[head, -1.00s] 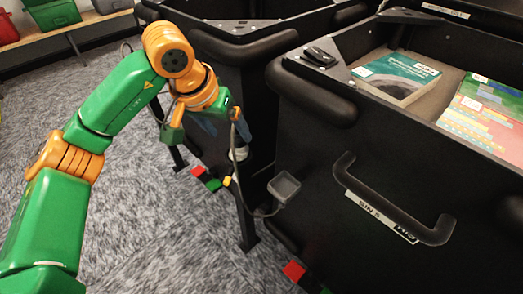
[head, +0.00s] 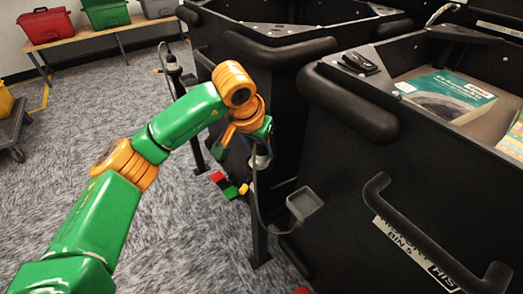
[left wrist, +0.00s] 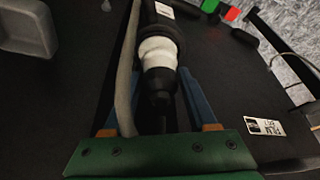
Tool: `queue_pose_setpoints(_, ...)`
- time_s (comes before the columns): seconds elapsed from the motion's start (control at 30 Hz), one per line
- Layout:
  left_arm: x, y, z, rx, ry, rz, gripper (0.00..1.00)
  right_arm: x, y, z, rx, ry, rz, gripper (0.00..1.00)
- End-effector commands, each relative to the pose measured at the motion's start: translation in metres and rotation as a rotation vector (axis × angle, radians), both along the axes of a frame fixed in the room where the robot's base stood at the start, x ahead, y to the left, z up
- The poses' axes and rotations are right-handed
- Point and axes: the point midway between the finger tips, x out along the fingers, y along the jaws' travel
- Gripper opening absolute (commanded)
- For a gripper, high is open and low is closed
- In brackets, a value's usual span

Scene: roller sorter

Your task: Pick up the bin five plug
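The bin five plug is a black connector with a white band, upright beside the black bin. It shows small in the head view (head: 262,160) and large in the left wrist view (left wrist: 158,52). My left gripper (head: 250,140) is just above it. In the left wrist view its two blue fingers (left wrist: 158,78) stand on either side of the plug's narrow black end, with gaps visible beside that end. Contact at the fingertips cannot be made out. A grey cable (left wrist: 128,75) runs along the plug's left side. My right gripper is not in view.
The bin five unit has a black handle (head: 425,235) and a label (head: 410,250). A grey square cup (head: 304,204) is on its side. Red and green blocks (head: 222,183) show behind the post. Colored bins stand on a far bench (head: 105,40).

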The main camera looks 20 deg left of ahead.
Motion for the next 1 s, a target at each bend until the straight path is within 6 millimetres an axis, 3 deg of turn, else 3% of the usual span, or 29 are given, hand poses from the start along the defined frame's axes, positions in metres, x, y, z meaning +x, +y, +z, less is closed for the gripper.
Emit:
queue_pose_setpoints(0.03,0.0,0.0,0.0,0.0,0.0,0.0,0.42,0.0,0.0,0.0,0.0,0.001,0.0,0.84)
queue_pose_setpoints(0.2,0.0,0.0,0.0,0.0,0.0,0.0,0.0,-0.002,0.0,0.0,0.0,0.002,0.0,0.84)
queue_pose_setpoints(0.57,0.0,0.0,0.008,-0.001,-0.002,0.001,0.0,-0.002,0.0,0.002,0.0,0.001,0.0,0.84)
queue_pose_setpoints(0.7,0.001,0.0,0.038,0.001,-0.004,0.002,0.0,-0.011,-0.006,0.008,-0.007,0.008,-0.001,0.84)
queue_pose_setpoints(0.9,-0.028,0.039,0.092,0.0,-0.007,0.005,0.0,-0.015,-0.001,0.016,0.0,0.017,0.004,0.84)
queue_pose_setpoints(1.0,-0.048,0.064,0.105,0.001,-0.004,0.007,0.0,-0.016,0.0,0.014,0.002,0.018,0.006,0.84)
